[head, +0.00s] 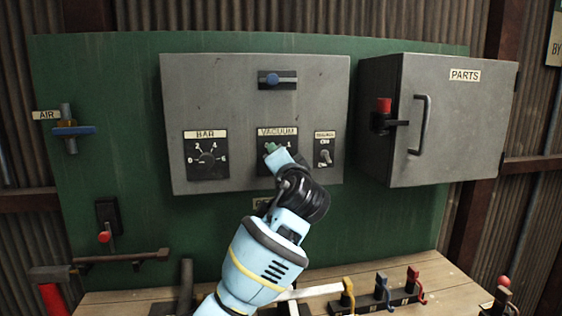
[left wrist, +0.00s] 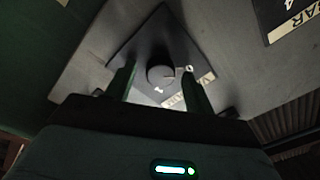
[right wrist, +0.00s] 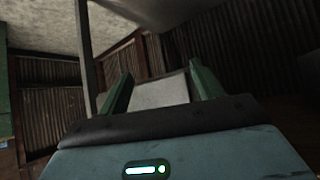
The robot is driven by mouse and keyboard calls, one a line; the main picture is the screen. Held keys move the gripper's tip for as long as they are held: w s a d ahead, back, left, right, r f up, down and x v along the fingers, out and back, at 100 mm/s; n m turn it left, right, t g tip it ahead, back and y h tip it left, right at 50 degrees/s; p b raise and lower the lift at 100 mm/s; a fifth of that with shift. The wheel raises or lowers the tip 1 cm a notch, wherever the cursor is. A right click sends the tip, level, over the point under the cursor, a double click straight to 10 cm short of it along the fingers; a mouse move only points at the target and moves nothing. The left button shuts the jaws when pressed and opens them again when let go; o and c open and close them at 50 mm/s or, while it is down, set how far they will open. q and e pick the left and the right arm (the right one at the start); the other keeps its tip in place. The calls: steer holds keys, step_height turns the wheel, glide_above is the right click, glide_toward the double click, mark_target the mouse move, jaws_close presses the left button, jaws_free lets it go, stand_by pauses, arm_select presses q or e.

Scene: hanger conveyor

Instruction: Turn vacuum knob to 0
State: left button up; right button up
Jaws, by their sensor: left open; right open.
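The round dark vacuum knob (left wrist: 160,75) sits on its dark plate in the left wrist view, near the digits 0 and 1. A small light mark shows at its edge on the 0 side; its exact setting is hard to tell. In the head view the VACUUM label (head: 277,131) shows, but my left gripper (head: 272,152) hides the knob. The left gripper's green fingers (left wrist: 160,88) are open, one on each side of the knob; I cannot tell whether they touch it. My right gripper (right wrist: 162,90) is open and empty, away from the panel.
The grey panel (head: 225,95) also carries the BAR dial (head: 207,157), a blue switch (head: 278,79) and a small toggle (head: 325,158). The PARTS cabinet (head: 450,130) stands out at right. Colored levers (head: 382,291) stand on the wooden bench below.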

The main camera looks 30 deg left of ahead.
arm_select(q)
steer(key=v, duration=0.7)
steer(key=shift+s+d, duration=0.25)
steer(key=shift+s, duration=0.05)
stand_by(0.3)
